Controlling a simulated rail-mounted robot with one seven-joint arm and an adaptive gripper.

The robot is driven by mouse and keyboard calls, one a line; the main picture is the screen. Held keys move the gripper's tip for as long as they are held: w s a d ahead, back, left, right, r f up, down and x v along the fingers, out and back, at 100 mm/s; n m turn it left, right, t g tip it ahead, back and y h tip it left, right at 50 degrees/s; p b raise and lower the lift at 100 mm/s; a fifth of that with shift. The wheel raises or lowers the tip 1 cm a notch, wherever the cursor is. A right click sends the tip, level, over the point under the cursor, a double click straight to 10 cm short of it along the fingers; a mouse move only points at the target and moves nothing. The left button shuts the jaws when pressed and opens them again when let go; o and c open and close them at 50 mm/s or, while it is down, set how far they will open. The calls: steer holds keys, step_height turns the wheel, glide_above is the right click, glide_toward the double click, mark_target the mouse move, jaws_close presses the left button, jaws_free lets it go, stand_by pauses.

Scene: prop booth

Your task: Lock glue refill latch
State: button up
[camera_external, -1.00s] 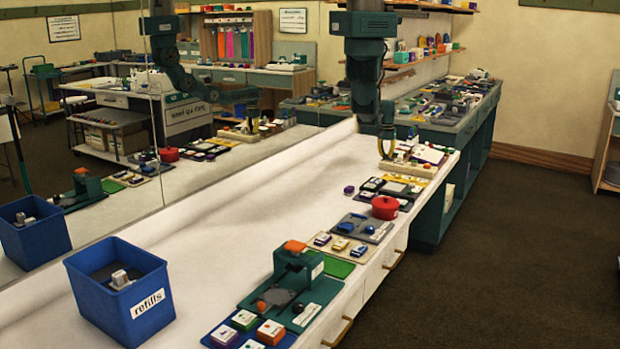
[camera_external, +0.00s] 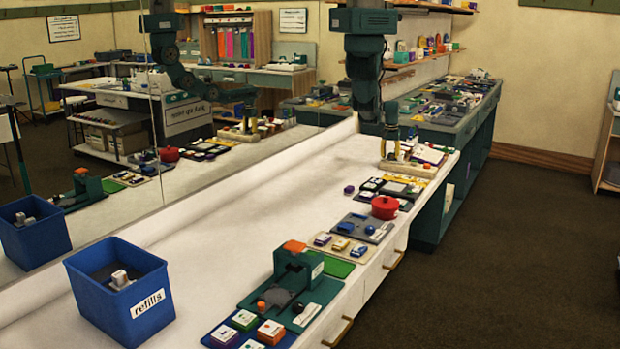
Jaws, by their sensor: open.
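My gripper (camera_external: 390,145) is at the far end of the long white table, pointing down with yellowish fingers. It is open, just above a cream-coloured board (camera_external: 408,168) carrying small parts. I cannot make out a glue refill or a latch on that board at this size. Whether the fingers touch anything there is also too small to tell. A blue bin labelled "refills" (camera_external: 150,303) stands at the near left of the table, with a grey and white piece (camera_external: 121,279) inside.
A green press-like fixture (camera_external: 298,272) stands near the front right, with small boxes on a blue mat (camera_external: 222,331) beside it. A red pot (camera_external: 385,207) and trays line the table's right edge. The table's middle is clear. A mirror along the left repeats the scene.

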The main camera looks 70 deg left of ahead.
step_height(320, 180, up, 12)
stand_by(0.5)
steer(key=shift+s+a, duration=0.1)
